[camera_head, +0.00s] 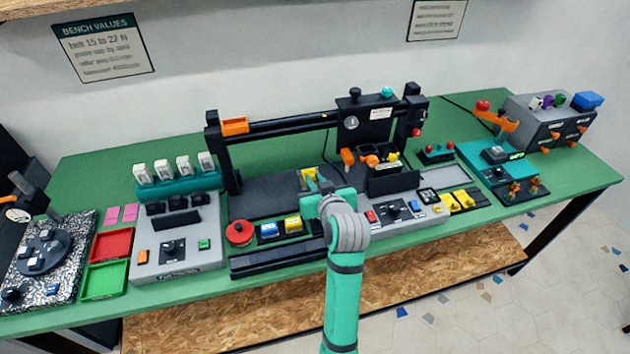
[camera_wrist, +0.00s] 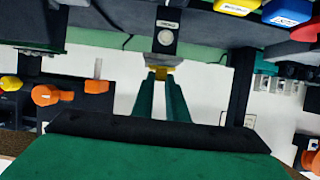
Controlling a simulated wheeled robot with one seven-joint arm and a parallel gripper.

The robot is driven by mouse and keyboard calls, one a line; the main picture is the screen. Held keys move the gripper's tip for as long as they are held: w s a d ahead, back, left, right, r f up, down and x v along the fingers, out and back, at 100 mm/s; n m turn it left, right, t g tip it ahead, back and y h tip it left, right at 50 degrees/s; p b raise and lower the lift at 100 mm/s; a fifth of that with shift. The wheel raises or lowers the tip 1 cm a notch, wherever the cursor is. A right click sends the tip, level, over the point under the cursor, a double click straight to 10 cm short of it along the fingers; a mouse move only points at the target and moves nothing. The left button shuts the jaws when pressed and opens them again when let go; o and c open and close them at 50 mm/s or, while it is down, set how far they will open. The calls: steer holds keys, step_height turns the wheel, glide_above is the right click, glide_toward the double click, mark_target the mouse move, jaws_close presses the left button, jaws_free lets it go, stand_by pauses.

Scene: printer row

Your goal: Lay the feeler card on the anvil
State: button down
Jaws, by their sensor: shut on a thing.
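My gripper (camera_wrist: 163,75) is shut on a small yellow piece (camera_wrist: 166,71), which I take for the feeler card. In the head view my gripper (camera_head: 315,181) is over the dark bed of the long printer, and the yellow card (camera_head: 308,174) shows at its tips. In the wrist view a grey block (camera_wrist: 164,43) with a small label and a pale round spot lies just beyond the fingertips. I take it for the anvil, but cannot read its label. Whether the card touches it I cannot tell. My arm hides that spot in the head view.
The printer's black gantry (camera_head: 275,128) and carriage (camera_head: 365,120) stand behind my gripper. Orange knobs (camera_head: 347,157) are to its right.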

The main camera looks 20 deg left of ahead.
steer(key=shift+f, duration=0.55)
steer(key=c, duration=1.7)
jaws_free()
steer(key=shift+o, duration=0.2)
steer(key=shift+r, duration=0.1)
steer(key=v, duration=1)
steer(key=shift+s+d, duration=0.2)
steer(key=shift+s, duration=0.1)
steer(key=shift+w, duration=0.1)
